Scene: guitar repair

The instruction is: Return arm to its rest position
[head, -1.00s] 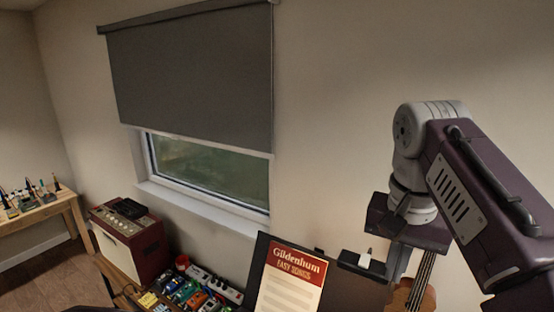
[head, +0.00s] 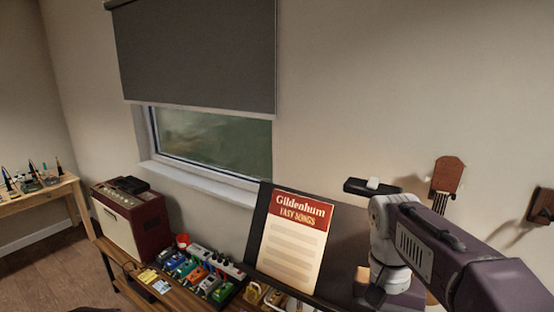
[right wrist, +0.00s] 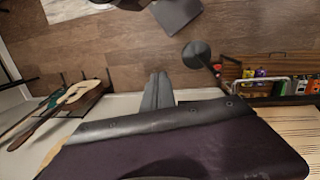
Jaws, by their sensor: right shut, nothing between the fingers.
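My right arm (head: 425,250) comes in from the right side of the head view and bends downward at its grey wrist joint. It is in front of the wall and beside the music stand. In the right wrist view my right gripper (right wrist: 158,88) shows as two dark fingers lying together, shut and empty, above floor and a pale surface. In the head view its fingertips cannot be made out. My left gripper is not in view.
A songbook (head: 293,240) rests on the black music stand (head: 259,214), close left of my arm. A guitar headstock (head: 447,175) shows behind the arm. Pedals (head: 197,272) and an amplifier (head: 130,222) are at left. Guitars (right wrist: 60,105) stand left in the wrist view.

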